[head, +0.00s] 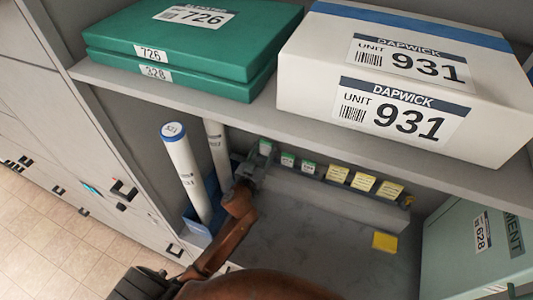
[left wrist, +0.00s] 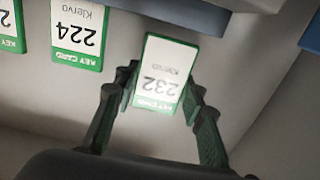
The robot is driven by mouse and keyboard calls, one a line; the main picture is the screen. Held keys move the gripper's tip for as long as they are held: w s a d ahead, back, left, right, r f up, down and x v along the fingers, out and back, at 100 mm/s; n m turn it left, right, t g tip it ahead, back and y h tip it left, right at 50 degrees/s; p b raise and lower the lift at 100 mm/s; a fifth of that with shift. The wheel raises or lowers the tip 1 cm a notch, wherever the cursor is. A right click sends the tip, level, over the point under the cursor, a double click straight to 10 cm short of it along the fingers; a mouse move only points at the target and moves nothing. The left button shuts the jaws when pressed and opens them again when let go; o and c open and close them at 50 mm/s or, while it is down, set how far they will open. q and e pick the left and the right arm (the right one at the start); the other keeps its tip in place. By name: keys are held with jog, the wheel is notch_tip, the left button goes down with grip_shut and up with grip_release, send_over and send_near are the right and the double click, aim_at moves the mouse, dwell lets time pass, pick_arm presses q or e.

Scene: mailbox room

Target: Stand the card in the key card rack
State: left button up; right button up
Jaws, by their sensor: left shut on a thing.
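My left gripper (head: 254,166) is at the left end of the grey key card rack (head: 340,196) in the head view. It is shut on a white card with a green edge, the card marked 232 (left wrist: 163,75), between its fingertips (left wrist: 160,95) in the left wrist view. The same card shows small in the head view (head: 265,147). Its lower end is close to the rack's edge; I cannot tell whether it is in a slot. Green-edged cards, one marked 224 (left wrist: 78,35), and yellow cards (head: 363,181) stand in the rack. My right gripper is not in view.
A yellow card (head: 384,241) lies on the shelf in front of the rack. White tubes (head: 186,172) stand in a blue holder (head: 196,228) left of my gripper. The shelf above carries green boxes (head: 180,60) and a white box (head: 310,72). A pale green box (head: 450,240) stands right.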

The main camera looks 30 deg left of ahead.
aim_at(266, 153)
pick_arm(q)
jog(key=shift+f+b, duration=0.35)
jog(key=shift+f, duration=1.2)
jog(key=shift+f, duration=0.15)
jog(key=o, duration=1)
jog(key=shift+s, duration=0.2)
jog(key=shift+s+d, duration=0.2)
jog(key=shift+s, duration=2.75)
jog(key=shift+s+d, duration=0.15)
jog(key=shift+s, duration=2.75)
